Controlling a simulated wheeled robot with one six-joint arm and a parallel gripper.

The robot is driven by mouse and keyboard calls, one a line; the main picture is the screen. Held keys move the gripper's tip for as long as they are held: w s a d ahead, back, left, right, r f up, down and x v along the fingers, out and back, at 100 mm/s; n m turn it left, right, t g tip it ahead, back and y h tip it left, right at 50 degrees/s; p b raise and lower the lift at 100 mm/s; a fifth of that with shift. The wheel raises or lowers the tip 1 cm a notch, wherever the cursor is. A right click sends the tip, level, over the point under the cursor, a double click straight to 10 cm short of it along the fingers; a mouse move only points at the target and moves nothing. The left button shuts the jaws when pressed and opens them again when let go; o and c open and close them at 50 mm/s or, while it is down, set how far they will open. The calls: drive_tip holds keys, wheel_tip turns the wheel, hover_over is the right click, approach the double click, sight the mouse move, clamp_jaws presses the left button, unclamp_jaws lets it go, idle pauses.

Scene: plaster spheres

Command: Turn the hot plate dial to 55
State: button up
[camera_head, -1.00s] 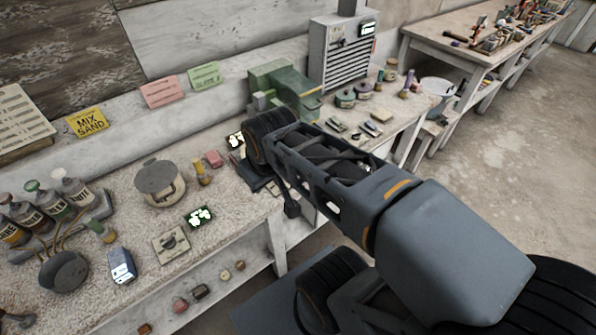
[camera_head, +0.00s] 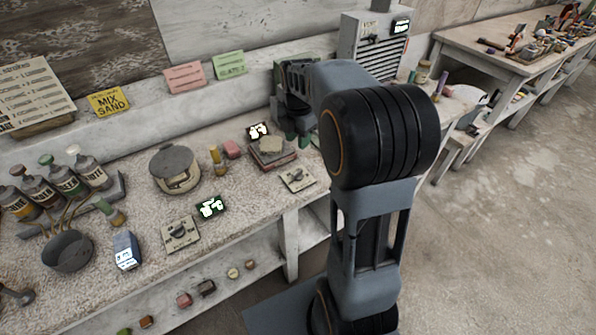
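A flat square plate with a dark round dial (camera_head: 180,232) lies on the bench at the front left. A second, similar dial plate (camera_head: 297,179) lies near the bench's front edge, left of my arm. A dark slab with a pale block on top (camera_head: 271,152), possibly the hot plate, is just behind that second dial. Small lit displays stand by each: one (camera_head: 211,207) by the front dial, one (camera_head: 258,132) behind the slab. Their readings and the dial marks are too small to read. I cannot tell which dial is the hot plate's.
A lidded pot (camera_head: 175,169) stands behind the front dial. A dark bowl (camera_head: 68,248), a blue meter (camera_head: 125,251) and several bottles (camera_head: 91,170) crowd the left. Bare bench shows between the two dials.

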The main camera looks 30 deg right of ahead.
sight(298, 172)
wheel_tip(298, 172, down, 13)
drive_tip(key=shift+f, duration=0.1)
idle(0.4)
clamp_jaws()
idle(0.4)
